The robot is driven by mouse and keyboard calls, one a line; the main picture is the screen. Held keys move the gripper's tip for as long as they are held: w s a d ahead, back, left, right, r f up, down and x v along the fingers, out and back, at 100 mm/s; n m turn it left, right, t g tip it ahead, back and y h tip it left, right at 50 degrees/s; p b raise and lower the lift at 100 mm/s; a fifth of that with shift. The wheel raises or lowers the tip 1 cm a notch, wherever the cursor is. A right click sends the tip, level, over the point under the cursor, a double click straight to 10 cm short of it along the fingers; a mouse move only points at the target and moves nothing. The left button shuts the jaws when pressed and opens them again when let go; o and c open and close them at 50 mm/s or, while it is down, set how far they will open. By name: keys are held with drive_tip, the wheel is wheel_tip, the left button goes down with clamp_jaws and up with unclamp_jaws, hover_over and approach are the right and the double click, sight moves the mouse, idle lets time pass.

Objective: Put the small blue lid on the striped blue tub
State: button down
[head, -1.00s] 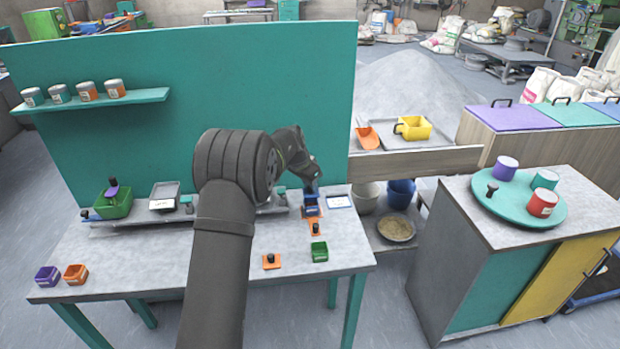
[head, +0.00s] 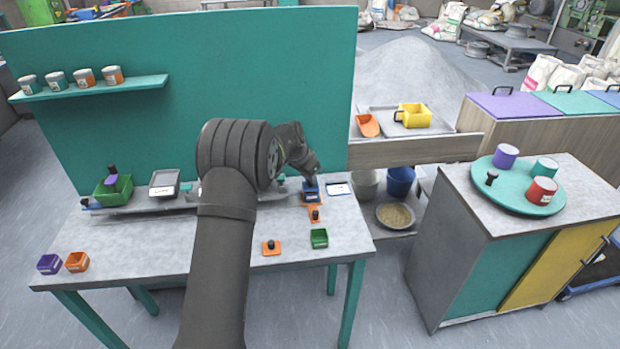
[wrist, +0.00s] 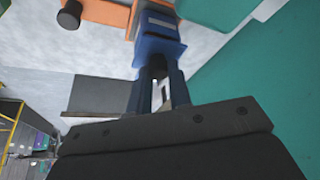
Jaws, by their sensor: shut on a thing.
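The striped blue tub (head: 313,198) stands near the back right of the workbench, by an orange piece. In the wrist view, the tub (wrist: 156,22) is partly hidden behind the small blue lid (wrist: 160,50). My gripper (wrist: 159,82) is shut on the lid's dark knob. In the head view, my gripper (head: 309,181) points down at the tub from just above. The lid is at the tub's top, looking roughly aligned with it. I cannot tell whether it is fully seated.
A green tub (head: 319,238) and another orange lid (head: 271,247) are nearer the front. A white card (head: 338,189) lies to the right. The bench's middle left is clear.

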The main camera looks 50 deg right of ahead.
drive_tip(key=shift+f, duration=0.5)
idle(0.3)
drive_tip(key=c, duration=0.8)
unclamp_jaws()
drive_tip(key=shift+c, duration=0.2)
drive_tip(key=shift+r, duration=3.5)
wheel_tip(320, 180, down, 7)
drive_tip(key=shift+r, duration=0.2)
